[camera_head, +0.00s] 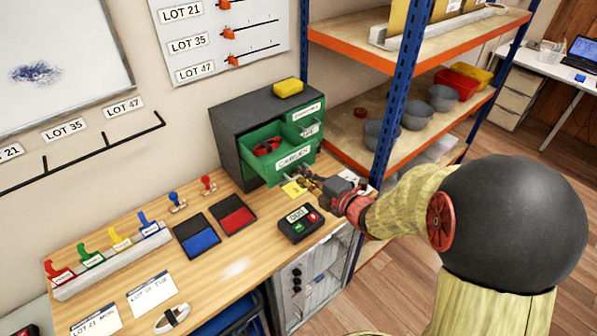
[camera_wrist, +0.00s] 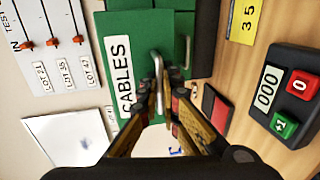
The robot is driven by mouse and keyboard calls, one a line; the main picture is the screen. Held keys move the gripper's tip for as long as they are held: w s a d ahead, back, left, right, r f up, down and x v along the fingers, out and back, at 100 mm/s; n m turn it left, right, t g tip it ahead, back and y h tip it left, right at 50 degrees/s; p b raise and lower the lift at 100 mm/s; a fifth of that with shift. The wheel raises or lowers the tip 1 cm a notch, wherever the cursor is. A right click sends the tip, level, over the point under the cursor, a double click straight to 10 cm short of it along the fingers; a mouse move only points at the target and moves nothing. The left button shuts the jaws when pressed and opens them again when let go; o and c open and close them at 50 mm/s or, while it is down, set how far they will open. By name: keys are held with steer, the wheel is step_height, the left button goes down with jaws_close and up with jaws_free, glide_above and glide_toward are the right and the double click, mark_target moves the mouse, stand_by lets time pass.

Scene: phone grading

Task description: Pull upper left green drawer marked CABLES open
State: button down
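The CABLES drawer is green with a white label (camera_head: 293,157) and stands pulled out from the dark cabinet (camera_head: 226,151). A red coiled item (camera_head: 266,146) shows inside it. In the wrist view the green drawer front (camera_wrist: 185,24) fills the top, with its CABLES label (camera_wrist: 119,75) beside a metal bar handle (camera_wrist: 157,66). My gripper (camera_head: 292,180) is at the drawer's front, just below the label. In the wrist view my gripper (camera_wrist: 160,100) has its fingertips close together on both sides of the handle and looks shut on it. The exact finger contact is partly hidden.
A yellow block (camera_head: 288,88) lies on the cabinet. Another labelled green drawer (camera_head: 305,120) sits at upper right. A counter device (camera_head: 300,224), ink pads (camera_head: 197,236) and a stamp rack (camera_head: 112,259) are on the bench. A blue shelf post (camera_head: 395,95) stands close on the right.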

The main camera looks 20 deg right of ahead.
steer(key=c, duration=2.3)
jaws_free()
steer(key=shift+c, duration=0.2)
steer(key=v, duration=1.2)
steer(key=shift+f, duration=0.1)
